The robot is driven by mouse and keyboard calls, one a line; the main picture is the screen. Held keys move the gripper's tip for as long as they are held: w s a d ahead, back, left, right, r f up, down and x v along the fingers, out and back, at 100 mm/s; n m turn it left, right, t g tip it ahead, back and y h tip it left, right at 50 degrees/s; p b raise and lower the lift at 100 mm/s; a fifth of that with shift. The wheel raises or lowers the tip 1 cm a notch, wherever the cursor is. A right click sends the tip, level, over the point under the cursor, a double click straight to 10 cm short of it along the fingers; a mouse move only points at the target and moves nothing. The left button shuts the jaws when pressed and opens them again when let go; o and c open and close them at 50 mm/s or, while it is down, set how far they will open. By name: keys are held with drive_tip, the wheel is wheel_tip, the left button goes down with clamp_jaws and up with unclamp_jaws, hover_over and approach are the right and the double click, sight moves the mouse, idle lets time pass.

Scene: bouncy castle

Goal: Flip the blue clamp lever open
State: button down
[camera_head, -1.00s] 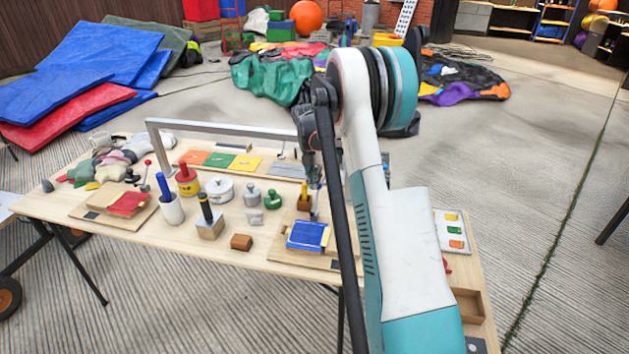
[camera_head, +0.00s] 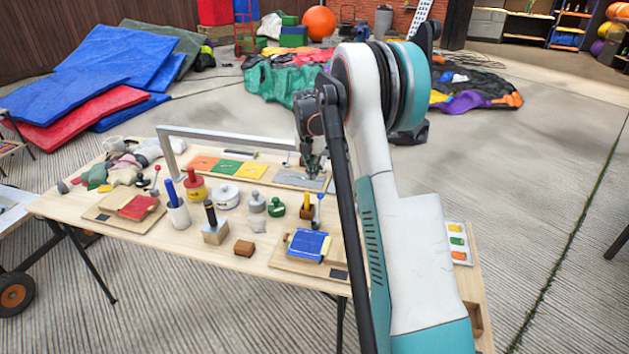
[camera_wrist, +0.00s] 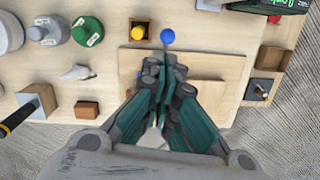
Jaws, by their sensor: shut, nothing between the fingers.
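The blue clamp lever is a thin rod with a blue ball knob (camera_head: 319,196). It stands up at the back of a wooden board (camera_head: 283,262) that carries a folded blue cloth (camera_head: 307,243). The knob also shows in the wrist view (camera_wrist: 167,36), just beyond my fingertips. My gripper (camera_head: 314,176) is shut and empty, just above and behind the knob in the head view. In the wrist view my closed fingers (camera_wrist: 166,65) cover the lever's lower part and the cloth. I cannot tell whether they touch the lever.
A yellow-handled peg in a wooden block (camera_head: 306,206) stands close left of the lever. A grey metal frame (camera_head: 235,135) spans the table behind. Pots, weights and a black-handled block (camera_head: 214,232) crowd the left. A red lever (camera_head: 156,172) stands on another board.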

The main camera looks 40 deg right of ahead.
drive_tip(key=r, duration=0.2)
drive_tip(key=w+r, duration=0.1)
drive_tip(key=shift+d+p, duration=0.3)
drive_tip(key=shift+d, duration=0.05)
drive_tip(key=s+a+r+m+t, duration=0.2)
drive_tip(key=s+a+r+m, duration=0.5)
drive_tip(key=a, duration=0.4)
drive_tip(key=s+a+r+m+t, duration=0.3)
drive_tip(key=s+a+r+m, duration=0.3)
drive_tip(key=a+r, duration=0.45)
drive_tip(key=s+a+m+t+y, duration=0.1)
drive_tip(key=s+a+m+t, duration=0.1)
drive_tip(key=s+a+m, duration=0.65)
drive_tip(key=s+a+f+m, duration=0.1)
drive_tip(key=s+f, duration=0.4)
drive_tip(key=s, duration=0.9)
drive_tip(key=shift+a+f+m, duration=0.15)
drive_tip(key=shift+f+m, duration=0.2)
drive_tip(key=shift+m, duration=0.5)
drive_tip(key=shift+s, duration=0.15)
